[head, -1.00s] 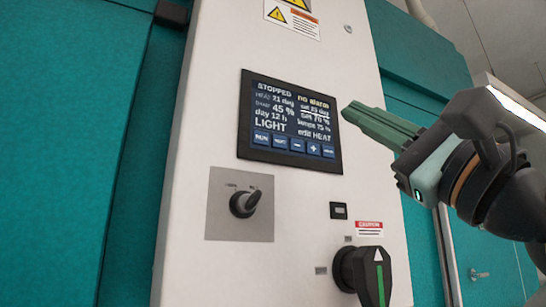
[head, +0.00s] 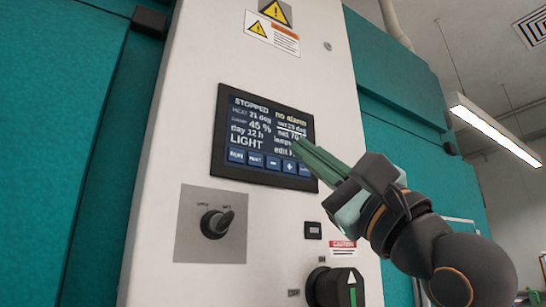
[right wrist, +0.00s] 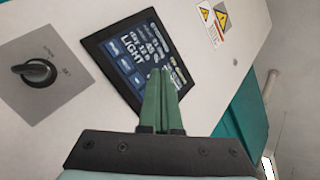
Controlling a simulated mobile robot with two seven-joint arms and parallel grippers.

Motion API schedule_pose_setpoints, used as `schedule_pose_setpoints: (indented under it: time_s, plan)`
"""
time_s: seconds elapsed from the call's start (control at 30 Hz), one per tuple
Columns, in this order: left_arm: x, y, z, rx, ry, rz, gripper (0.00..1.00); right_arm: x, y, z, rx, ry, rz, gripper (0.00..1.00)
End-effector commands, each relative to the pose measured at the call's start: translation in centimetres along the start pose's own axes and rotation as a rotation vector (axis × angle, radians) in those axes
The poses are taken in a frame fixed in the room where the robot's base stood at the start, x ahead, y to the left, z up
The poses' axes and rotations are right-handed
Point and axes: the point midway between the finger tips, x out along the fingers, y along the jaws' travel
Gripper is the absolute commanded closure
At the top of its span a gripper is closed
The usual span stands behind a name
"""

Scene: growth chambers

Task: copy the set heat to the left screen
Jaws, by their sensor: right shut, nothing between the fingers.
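A dark touch screen (head: 250,128) is set in a white panel. It reads STOPPED, no alarm, heat 21 deg, 45 %, day 12 h and LIGHT. The set heat in its right column is underlined but too blurred to read surely. A row of blue buttons (head: 256,160) with minus and plus runs along its bottom. My right gripper (head: 297,146) is shut and empty, its green fingertips in front of the screen's lower right part, hiding some text. In the right wrist view its fingers (right wrist: 160,85) overlap the screen (right wrist: 120,55); contact cannot be told. My left gripper is out of view.
Below the screen are a rotary switch on a grey plate (head: 184,235) and a large black knob with a green bar (head: 336,288). Warning labels (head: 272,35) are above. Teal walls (head: 75,130) flank the panel. No second screen shows.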

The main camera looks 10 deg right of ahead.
Motion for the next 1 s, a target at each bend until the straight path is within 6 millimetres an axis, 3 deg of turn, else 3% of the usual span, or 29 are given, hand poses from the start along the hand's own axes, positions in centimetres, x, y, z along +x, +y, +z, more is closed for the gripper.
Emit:
schedule_pose_setpoints:
  time_s: [0.3,1.0]
  plan:
    - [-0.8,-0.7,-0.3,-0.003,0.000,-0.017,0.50,2.4,1.6,-1.7,0.002,0.002,-0.001,1.00]
    - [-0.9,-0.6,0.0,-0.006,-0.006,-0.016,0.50,2.6,1.8,-1.9,0.000,0.002,-0.002,1.00]
